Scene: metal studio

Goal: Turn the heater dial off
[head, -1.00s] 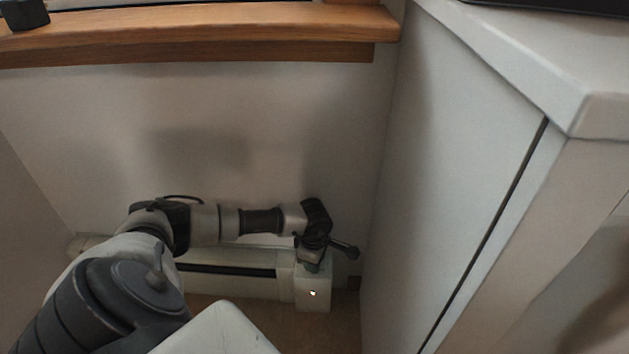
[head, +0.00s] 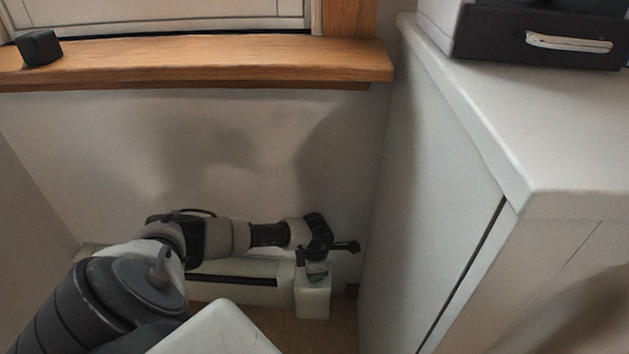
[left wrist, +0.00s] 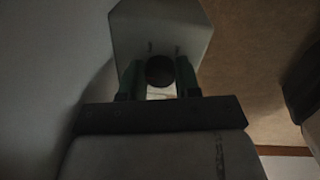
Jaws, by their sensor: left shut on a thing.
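The heater (head: 235,268) is a long low white unit along the wall, with a dark slot on top and a white box-like end block (head: 313,300) at its right. My left gripper (head: 317,272) is over the top of this end block. In the left wrist view the dark round heater dial (left wrist: 160,71) sits on the white end block (left wrist: 160,25), between the two fingers of my left gripper (left wrist: 160,80), which is shut on it. The dial is hidden by the gripper in the head view. Its marks are too dark to read. My right gripper is in neither view.
A white cabinet (head: 450,190) stands close on the right of the heater's end. A wooden sill (head: 200,62) with a dark block (head: 39,48) runs above. A dark drawer-fronted appliance (head: 540,45) stands on the cabinet. A strip of brown floor shows in front of the heater.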

